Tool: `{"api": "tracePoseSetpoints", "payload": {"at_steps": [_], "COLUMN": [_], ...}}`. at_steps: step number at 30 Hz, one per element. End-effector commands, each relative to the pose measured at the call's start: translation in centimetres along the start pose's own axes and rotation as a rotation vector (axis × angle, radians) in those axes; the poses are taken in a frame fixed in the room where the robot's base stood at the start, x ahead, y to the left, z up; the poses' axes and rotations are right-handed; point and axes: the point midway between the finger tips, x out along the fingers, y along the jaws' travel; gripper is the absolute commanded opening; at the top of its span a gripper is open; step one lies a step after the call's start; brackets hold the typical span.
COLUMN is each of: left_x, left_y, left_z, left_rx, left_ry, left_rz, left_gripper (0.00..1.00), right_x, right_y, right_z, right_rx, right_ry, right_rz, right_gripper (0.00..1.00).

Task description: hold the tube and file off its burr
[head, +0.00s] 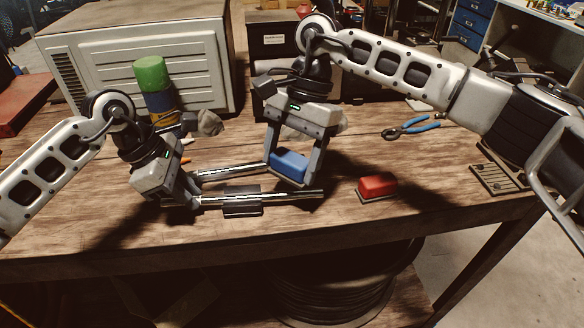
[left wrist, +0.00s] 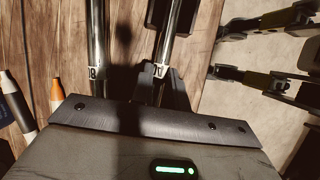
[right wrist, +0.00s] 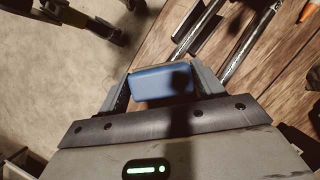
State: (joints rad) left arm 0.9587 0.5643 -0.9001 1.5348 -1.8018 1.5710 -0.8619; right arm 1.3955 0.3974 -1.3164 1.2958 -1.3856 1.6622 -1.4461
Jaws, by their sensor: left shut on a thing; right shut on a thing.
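A shiny metal tube (head: 290,195) lies along the table front, over a dark cradle block (head: 242,203). My left gripper (head: 188,200) is shut on its left end; the tube also shows in the left wrist view (left wrist: 172,35). A second metal tube (head: 230,172) lies behind it, apart from the left fingers. My right gripper (head: 291,180) is shut on a blue block (head: 289,163), near the second tube's right end; the block fills the jaws in the right wrist view (right wrist: 162,83). I cannot make out a burr or a file surface.
A red block (head: 378,185) sits on the table to the right. Blue-handled pliers (head: 410,128) and a slotted metal plate (head: 497,180) lie further right. The front right tabletop is bare.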

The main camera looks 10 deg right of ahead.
Motion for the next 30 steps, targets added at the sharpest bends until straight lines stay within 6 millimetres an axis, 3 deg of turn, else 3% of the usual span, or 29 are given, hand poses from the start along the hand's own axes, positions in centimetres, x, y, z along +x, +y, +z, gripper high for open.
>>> {"api": "tracePoseSetpoints", "payload": {"at_steps": [12,28,29,30], "left_x": [0.0,0.0,0.0,0.0], "left_y": [0.0,0.0,0.0,0.0], "left_z": [-0.1,-0.1,-0.1,-0.1], "left_rx": [0.0,0.0,0.0,-0.001], "left_ry": [0.002,0.003,0.003,0.003], "left_rz": [-0.002,-0.002,-0.002,-0.002], "left_gripper": [0.0,0.0,0.24,0.35], "right_x": [-3.3,-3.4,-3.4,-3.4], "right_y": [0.0,0.0,0.0,0.0], "right_z": [1.4,1.5,1.5,1.5], "right_rx": [-0.002,-0.002,-0.002,-0.002], "right_ry": [0.0,-0.001,-0.001,-0.001], "right_rz": [-0.001,0.0,0.0,0.0], "right_gripper": [0.36,0.36,0.36,0.36]}}
